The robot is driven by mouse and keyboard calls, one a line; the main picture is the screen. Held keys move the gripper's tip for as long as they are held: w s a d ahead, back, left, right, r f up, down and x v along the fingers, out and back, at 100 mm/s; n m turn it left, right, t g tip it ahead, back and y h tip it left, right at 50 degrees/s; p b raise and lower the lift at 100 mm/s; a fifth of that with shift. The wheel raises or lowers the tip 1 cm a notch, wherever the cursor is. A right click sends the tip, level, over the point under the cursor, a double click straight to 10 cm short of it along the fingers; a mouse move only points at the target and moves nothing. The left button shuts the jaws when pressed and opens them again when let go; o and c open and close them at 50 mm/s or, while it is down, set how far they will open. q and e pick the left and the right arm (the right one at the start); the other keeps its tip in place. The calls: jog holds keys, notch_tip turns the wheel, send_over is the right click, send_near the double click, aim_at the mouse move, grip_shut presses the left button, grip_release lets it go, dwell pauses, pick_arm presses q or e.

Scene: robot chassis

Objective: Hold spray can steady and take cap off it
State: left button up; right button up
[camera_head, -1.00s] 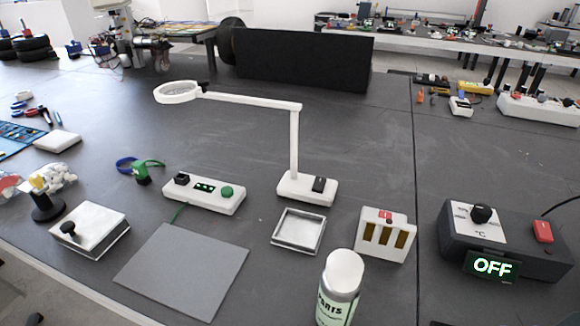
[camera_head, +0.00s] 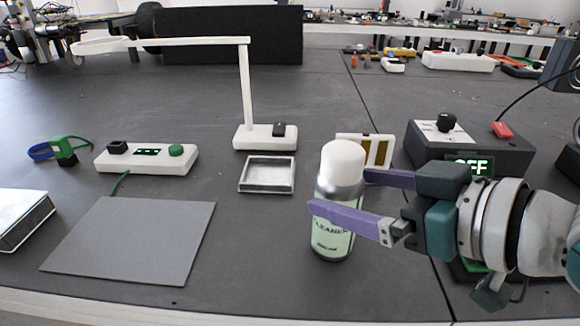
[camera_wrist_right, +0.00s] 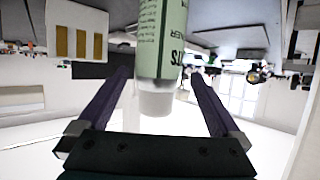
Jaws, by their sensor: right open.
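The spray can (camera_head: 335,225), silver with a pale green label and a white cap (camera_head: 343,160), stands upright on the dark table. Its cap is on. My right gripper (camera_head: 340,192) reaches in from the right with two purple fingers, open. The near finger crosses in front of the can and the far finger passes behind it. In the right wrist view the can (camera_wrist_right: 160,45) appears upside down, with its cap (camera_wrist_right: 156,100) between the spread fingers (camera_wrist_right: 160,75); gaps show on both sides. My left gripper is not in view.
A slotted white block (camera_head: 378,150) stands just behind the can, and a shallow metal tray (camera_head: 245,187) lies to its left. A dark control box (camera_head: 395,148) reading OFF is behind my right arm. A grey mat (camera_head: 130,240) lies front left. A lamp (camera_head: 265,138) stands behind.

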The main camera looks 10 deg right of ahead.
aim_at(323, 180)
jog(key=x, duration=0.2)
jog(key=b+x, duration=0.1)
jog(key=x, duration=0.3)
jog(key=shift+w+r, duration=0.15)
jog(key=shift+r, duration=0.1)
jog(key=shift+d, duration=0.1)
jog(key=shift+r, duration=0.1)
grip_shut()
dwell(0.4)
